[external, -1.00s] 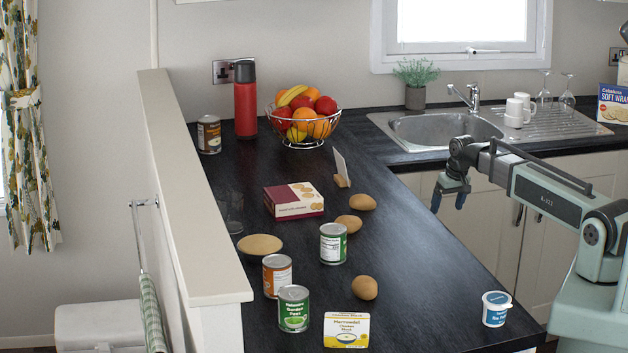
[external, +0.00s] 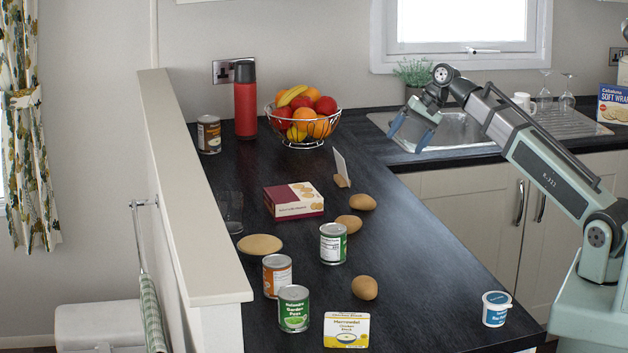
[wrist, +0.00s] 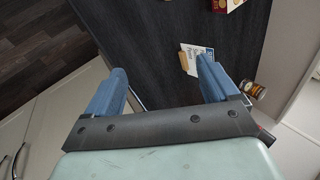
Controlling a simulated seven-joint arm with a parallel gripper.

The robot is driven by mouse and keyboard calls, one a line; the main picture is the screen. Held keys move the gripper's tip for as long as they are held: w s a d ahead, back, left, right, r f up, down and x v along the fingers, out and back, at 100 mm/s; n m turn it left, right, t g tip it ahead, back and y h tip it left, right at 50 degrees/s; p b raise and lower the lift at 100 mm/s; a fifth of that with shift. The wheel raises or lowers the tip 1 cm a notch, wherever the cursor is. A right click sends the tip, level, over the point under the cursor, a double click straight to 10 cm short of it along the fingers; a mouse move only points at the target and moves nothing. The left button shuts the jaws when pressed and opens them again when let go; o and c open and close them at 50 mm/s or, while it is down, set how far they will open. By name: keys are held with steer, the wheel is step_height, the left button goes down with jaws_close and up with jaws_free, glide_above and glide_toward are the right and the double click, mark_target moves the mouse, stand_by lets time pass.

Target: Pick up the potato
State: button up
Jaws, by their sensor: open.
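Several brown, rounded items lie on the dark worktop (external: 430,262). In the external view, one potato (external: 362,202) is near the card stand, a second potato (external: 348,223) is just in front of it, and a third potato (external: 364,287) lies nearer the camera, right of the cans. My gripper (external: 410,135) is open and empty, raised in front of the sink, behind and to the right of the potatoes. The wrist view shows its two blue fingers (wrist: 160,68) spread apart, with no potato clearly visible there.
A green-white can (external: 333,244), an orange can (external: 277,276), a peas can (external: 293,308) and a yellow box (external: 346,330) stand around the potatoes. A card stand (external: 342,168), biscuit box (external: 294,201) and fruit bowl (external: 303,128) are farther back. The worktop's right side is mostly clear.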

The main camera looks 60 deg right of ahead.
steer(key=w+a+g, duration=0.1)
steer(key=a+g, duration=0.1)
steer(key=a, duration=1.1)
steer(key=m+g, duration=0.3)
steer(key=g, duration=0.1)
glide_toward(366, 280)
steer(key=f, duration=0.1)
steer(key=a+f, duration=0.1)
steer(key=shift+s+f+n+h, duration=0.3)
steer(key=shift+s+f, duration=0.05)
steer(key=shift+s, duration=0.05)
steer(key=shift+w+x, duration=0.15)
steer(key=shift+x, duration=1.45)
steer(key=shift+w+x, duration=0.2)
steer(key=shift+x, duration=1.4)
steer(key=shift+c, duration=0.5)
steer(key=c, duration=1.1)
